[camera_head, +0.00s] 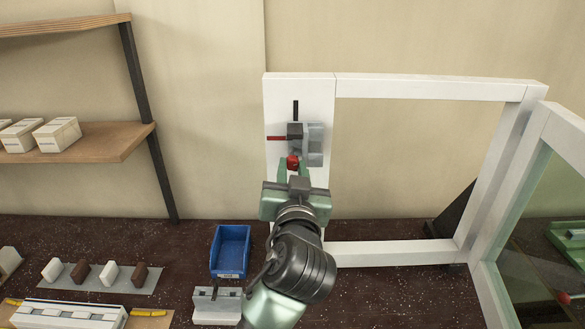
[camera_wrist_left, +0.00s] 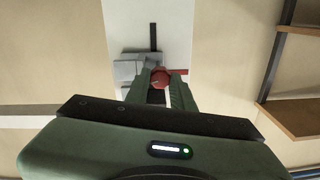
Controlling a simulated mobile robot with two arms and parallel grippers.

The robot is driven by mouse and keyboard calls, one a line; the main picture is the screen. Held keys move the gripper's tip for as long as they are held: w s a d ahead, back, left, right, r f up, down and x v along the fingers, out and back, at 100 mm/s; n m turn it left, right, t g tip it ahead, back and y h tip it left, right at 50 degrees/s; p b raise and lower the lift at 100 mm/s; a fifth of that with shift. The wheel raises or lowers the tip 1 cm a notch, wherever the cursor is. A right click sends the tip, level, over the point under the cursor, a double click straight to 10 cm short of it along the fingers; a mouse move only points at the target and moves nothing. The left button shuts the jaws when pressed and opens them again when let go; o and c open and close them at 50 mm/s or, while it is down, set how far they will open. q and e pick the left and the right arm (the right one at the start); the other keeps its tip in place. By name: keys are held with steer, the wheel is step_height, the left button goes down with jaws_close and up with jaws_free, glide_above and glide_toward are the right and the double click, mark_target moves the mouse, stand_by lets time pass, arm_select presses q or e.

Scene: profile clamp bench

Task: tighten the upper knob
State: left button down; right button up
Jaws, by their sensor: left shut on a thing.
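A grey clamp (camera_head: 315,145) is mounted on the white upright profile (camera_head: 283,100), with a black bar (camera_head: 295,108) pointing up and a red bar (camera_head: 277,138) pointing left. The red knob (camera_head: 292,161) sits at its lower front. My left gripper (camera_head: 294,172) reaches up from below and is shut on this red knob. In the left wrist view the red knob (camera_wrist_left: 160,78) shows between the two green fingertips (camera_wrist_left: 160,83). The fingers and wrist hide part of the knob and the profile below. My right gripper is not in view.
A blue bin (camera_head: 231,250) and a grey block (camera_head: 217,305) stand on the dark bench at lower left. White frame bars (camera_head: 430,88) enclose an opening on the right. A glass-panelled frame (camera_head: 545,150) stands at far right. Wooden shelves (camera_head: 125,140) are at left.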

arm_select(q)
steer(key=m+p, duration=0.2)
steer(key=m, duration=0.3)
steer(key=shift+r, duration=0.15)
steer(key=shift+m+p, duration=1.05)
steer(key=shift+m, duration=0.45)
steer(key=c, duration=1.2)
jaws_free()
steer(key=shift+w+f, duration=0.15)
steer(key=shift+f, duration=0.05)
